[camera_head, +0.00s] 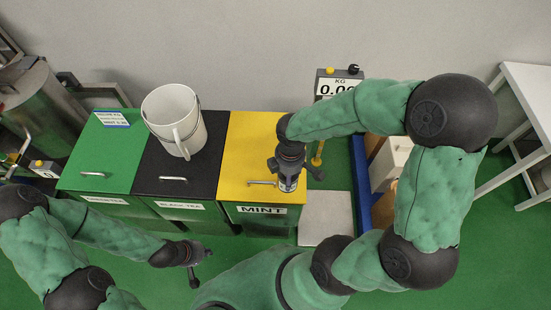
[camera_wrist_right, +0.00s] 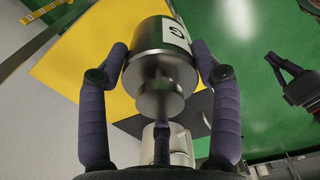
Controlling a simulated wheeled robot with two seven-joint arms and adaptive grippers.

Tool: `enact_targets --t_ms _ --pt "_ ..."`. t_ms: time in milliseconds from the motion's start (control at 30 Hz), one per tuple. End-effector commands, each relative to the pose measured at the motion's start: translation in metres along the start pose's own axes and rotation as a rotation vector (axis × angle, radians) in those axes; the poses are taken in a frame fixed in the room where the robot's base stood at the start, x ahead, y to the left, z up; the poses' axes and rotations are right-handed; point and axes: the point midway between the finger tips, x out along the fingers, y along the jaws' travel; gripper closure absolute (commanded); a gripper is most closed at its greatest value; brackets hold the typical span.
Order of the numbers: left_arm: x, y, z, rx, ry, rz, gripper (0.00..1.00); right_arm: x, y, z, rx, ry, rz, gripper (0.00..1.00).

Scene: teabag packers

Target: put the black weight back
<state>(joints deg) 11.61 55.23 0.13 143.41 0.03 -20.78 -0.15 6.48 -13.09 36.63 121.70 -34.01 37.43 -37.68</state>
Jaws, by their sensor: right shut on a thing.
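My right gripper (camera_head: 291,172) is shut on a metal weight (camera_head: 288,184) above the front part of the yellow MINT bin lid (camera_head: 237,150). In the right wrist view the weight (camera_wrist_right: 160,60) is a shiny grey cylinder with a knob and a white label, between the fingers. It looks dark silver rather than plain black. Whether it touches the lid cannot be told. My left gripper (camera_head: 200,265) is open and empty, low in front of the bins. It also shows at the right edge of the right wrist view (camera_wrist_right: 288,70).
A white bucket (camera_head: 168,112) stands on the black lid (camera_head: 160,175), beside the green lid (camera_head: 103,160). A KG display (camera_head: 340,86) stands behind a pale square plate (camera_head: 326,213). Blue-edged shelving (camera_head: 360,190) is right of it; a white table (camera_head: 530,90) is farther right.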

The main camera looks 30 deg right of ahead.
Motion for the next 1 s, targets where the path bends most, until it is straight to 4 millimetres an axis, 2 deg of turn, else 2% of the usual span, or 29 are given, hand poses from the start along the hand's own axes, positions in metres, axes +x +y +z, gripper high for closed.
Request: enact_targets --t_ms 167,667,1000 --pt "0.002 -0.001 0.001 0.000 -0.001 0.000 1.00 0.006 0.018 -0.004 0.002 0.002 0.005 0.94" --pt "0.011 -0.004 0.000 0.000 -0.001 0.000 1.00 0.038 0.090 -0.022 0.002 0.003 0.006 0.94" --pt "0.020 -0.007 -0.001 0.000 0.000 0.000 1.00 0.079 0.123 -0.030 0.002 0.002 0.006 0.94"
